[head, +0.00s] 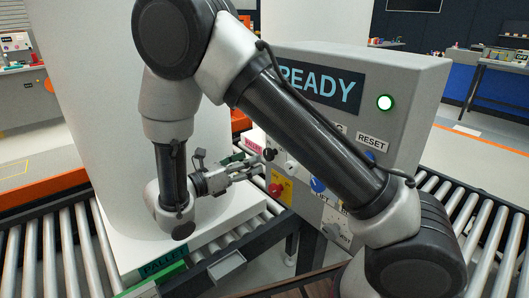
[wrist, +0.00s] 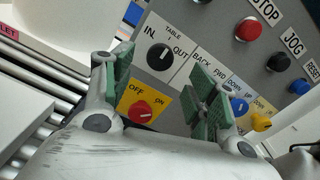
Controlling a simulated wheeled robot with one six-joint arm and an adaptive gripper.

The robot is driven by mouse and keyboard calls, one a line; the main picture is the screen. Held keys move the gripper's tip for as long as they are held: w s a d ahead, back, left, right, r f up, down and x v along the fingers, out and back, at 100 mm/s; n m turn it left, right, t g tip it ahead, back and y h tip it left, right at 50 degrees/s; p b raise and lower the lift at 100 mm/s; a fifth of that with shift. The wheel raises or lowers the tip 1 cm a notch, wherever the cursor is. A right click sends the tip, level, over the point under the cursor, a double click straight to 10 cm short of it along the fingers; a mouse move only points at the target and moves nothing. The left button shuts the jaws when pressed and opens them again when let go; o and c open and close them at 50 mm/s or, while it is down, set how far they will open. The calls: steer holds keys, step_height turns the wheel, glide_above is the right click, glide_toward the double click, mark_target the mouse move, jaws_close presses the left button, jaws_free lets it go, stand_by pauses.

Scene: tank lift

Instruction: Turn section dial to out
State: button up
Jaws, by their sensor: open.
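A black round dial (wrist: 160,57) marked IN and OUT, with the word TABLE above it, is on the grey control panel in the wrist view. A thin white mark shows on it, but I cannot tell for sure which word it points at. In the head view a black knob (head: 269,154), apparently the same dial, is just beyond my gripper's tips. My gripper (wrist: 166,82) is open, its green-padded fingers left and right of the dial's lower side. I see no contact with the dial. In the head view my gripper (head: 256,170) reaches toward the panel from the left.
A red OFF/ON knob (wrist: 140,112) on a yellow plate sits below the dial. A blue knob (wrist: 239,106) and a yellow knob (wrist: 261,122) are lower right. Red, black and blue buttons line the panel's upper right.

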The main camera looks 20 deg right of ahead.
mark_target(267, 155)
steer(key=x, duration=0.7)
steer(key=shift+w+d, duration=0.1)
steer(key=shift+d, duration=0.3)
steer(key=c, duration=1)
